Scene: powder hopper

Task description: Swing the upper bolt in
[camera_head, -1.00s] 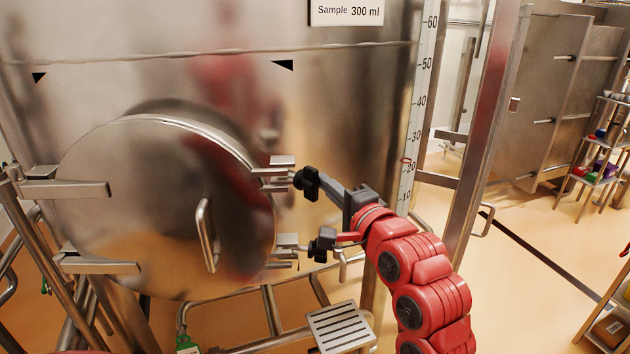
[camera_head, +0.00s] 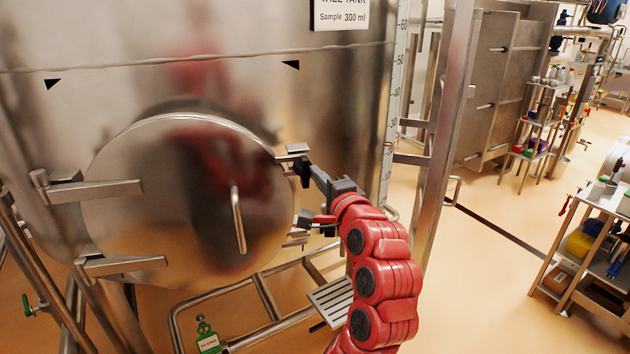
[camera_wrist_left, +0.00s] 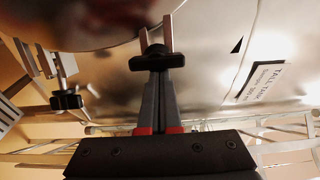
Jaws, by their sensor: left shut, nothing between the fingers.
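The round steel hatch (camera_head: 170,215) is closed against the tank front. The upper bolt's black knob (camera_head: 303,172) is at the hatch's right edge, close by a steel lug (camera_head: 298,149). In the left wrist view the knob (camera_wrist_left: 156,60) sits in front of the two lug prongs (camera_wrist_left: 168,32). My left gripper (camera_head: 318,178) is shut and empty, its fingertips at the knob; I cannot tell whether they touch. The lower bolt's knob shows in the left wrist view (camera_wrist_left: 67,100); in the head view it is partly hidden by my arm. My right gripper is out of view.
A handle (camera_head: 238,218) stands out from the hatch, with two hinge arms (camera_head: 95,190) on its left. A steel post (camera_head: 440,140) rises right of my arm. A slatted step (camera_head: 330,300) is below. Shelves (camera_head: 590,240) stand far right, with open floor between.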

